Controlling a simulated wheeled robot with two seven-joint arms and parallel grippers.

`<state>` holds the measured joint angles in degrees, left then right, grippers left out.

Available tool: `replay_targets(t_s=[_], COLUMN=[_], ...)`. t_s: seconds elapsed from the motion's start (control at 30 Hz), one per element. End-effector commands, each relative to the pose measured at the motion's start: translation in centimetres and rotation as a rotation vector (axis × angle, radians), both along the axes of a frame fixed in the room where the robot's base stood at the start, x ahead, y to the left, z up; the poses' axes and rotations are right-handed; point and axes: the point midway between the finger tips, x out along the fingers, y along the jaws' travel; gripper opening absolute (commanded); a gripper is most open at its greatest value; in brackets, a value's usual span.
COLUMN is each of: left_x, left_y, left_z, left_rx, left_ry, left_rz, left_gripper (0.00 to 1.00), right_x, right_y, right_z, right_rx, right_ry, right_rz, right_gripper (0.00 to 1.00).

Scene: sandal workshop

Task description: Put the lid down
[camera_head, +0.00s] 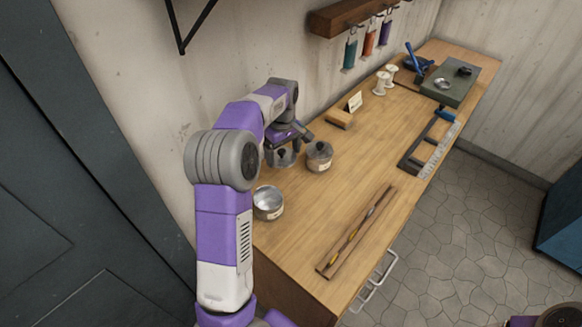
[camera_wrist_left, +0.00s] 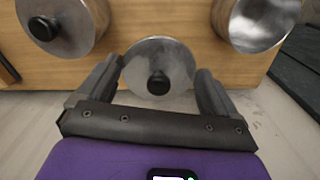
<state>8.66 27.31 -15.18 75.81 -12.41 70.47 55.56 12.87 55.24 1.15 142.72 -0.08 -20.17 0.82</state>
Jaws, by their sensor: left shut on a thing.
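The lid (camera_wrist_left: 158,66) is a round grey metal disc with a black knob. My left gripper (camera_wrist_left: 157,80) is shut on it, one finger at each side. In the head view my left gripper (camera_head: 284,146) and the lid (camera_head: 280,158) are over the back left of the workbench. I cannot tell whether the lid touches the wood. A lidded tin (camera_head: 319,157) with a black knob stands just right of it; it also shows in the wrist view (camera_wrist_left: 75,35). An open, empty-looking tin (camera_head: 268,203) stands nearer the front; it also shows in the wrist view (camera_wrist_left: 258,22).
The workbench (camera_head: 290,240) has bare wood between the tins and a long wooden tray (camera_head: 355,232) with thin tools. A wooden block (camera_head: 339,119) with a card, white spools (camera_head: 381,82) and a dark frame with a ruler (camera_head: 432,148) lie farther along.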

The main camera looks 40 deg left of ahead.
Motion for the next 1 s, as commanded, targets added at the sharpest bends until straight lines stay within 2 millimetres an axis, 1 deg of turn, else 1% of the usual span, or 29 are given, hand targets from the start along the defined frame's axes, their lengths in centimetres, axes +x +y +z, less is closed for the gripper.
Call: replay_targets(t_s=[0.03,0.1,0.2,0.37,0.6,0.67,0.9,1.0], left_x=[-0.1,-0.1,0.0,0.0,-0.1,-0.1,0.0,0.0], left_y=[0.0,0.0,0.0,0.0,0.0,0.0,0.0,0.0], left_z=[-1.3,-2.5,-3.6,-4.8,-8.6,-9.0,-8.9,-9.2], left_rx=[-0.001,-0.001,0.000,-0.001,-0.001,-0.001,-0.001,-0.001], left_ry=[0.004,0.003,0.002,0.002,0.002,0.002,0.000,0.001], left_rz=[0.000,0.001,0.000,0.000,0.001,0.000,0.000,0.000], left_gripper=[0.64,0.64,0.64,0.64,0.64,0.64,0.64,0.64], right_x=[0.0,0.0,0.0,0.0,0.0,0.0,0.0,0.0], right_y=[0.0,0.0,0.0,0.0,0.0,0.0,0.0,0.0], right_z=[-0.5,-0.8,-1.0,-1.3,-2.2,-2.3,-2.2,-2.3], right_rx=[0.000,0.000,0.000,0.000,0.000,0.000,0.000,0.000], right_ry=[0.001,0.001,0.001,0.001,0.000,0.000,0.000,0.000], right_rz=[0.000,-0.001,-0.001,0.000,0.000,0.000,0.000,0.000], right_gripper=[0.43,0.43,0.43,0.43,0.43,0.43,0.43,0.43])
